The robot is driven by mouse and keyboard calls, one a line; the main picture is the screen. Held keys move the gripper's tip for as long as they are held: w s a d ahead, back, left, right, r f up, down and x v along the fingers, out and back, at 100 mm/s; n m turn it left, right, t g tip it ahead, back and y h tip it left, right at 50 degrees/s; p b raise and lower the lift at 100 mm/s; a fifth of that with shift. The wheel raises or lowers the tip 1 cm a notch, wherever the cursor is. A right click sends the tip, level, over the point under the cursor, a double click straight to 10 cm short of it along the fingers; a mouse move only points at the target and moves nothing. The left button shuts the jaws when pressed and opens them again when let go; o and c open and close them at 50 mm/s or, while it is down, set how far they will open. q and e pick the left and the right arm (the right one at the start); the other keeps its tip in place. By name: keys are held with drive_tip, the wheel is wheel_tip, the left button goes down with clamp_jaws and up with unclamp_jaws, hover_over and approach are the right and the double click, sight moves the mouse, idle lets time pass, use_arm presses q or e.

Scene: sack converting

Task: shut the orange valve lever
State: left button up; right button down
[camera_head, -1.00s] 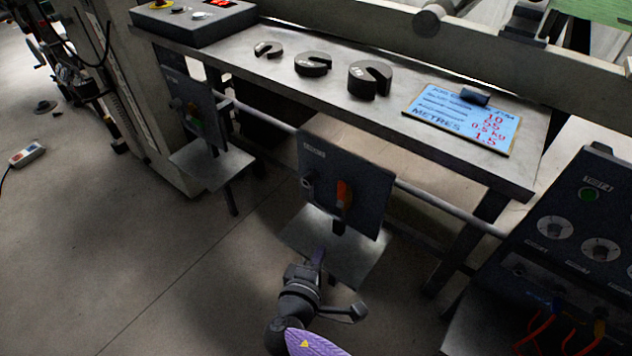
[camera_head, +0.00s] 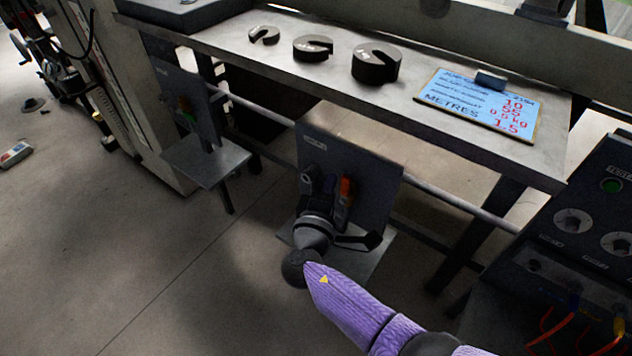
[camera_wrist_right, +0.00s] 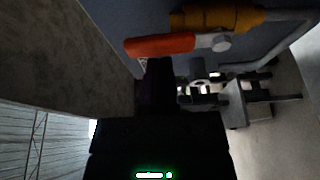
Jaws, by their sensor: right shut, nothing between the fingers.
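The orange valve lever (camera_head: 346,188) is on the front of a dark upright panel (camera_head: 375,190) below the bench. In the right wrist view the red-orange lever (camera_wrist_right: 160,45) lies roughly level across the picture, joined at a bolt to a yellow-orange fitting (camera_wrist_right: 218,18) with a grey pipe. My right gripper (camera_head: 329,186) is shut and empty, just left of the lever in the head view. Its dark fingers (camera_wrist_right: 158,75) lie just below the lever in the wrist view; whether they touch it I cannot tell. My gripper and wrist hide the lever's lower part. My left gripper is not in view.
A grey shelf (camera_head: 365,262) juts out below the panel. The workbench (camera_head: 225,42) above holds slotted weights (camera_head: 376,64) and a blue sign (camera_head: 480,104). A similar panel (camera_head: 188,95) stands left, and a dial box (camera_head: 600,215) right. The floor at left is mostly clear.

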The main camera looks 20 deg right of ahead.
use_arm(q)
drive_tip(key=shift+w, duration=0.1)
use_arm(e)
drive_tip(key=shift+s+d, duration=0.1)
drive_tip(key=shift+s, duration=0.05)
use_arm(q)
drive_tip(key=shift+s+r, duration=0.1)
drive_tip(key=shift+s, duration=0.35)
use_arm(e)
drive_tip(key=shift+s+d, duration=0.1)
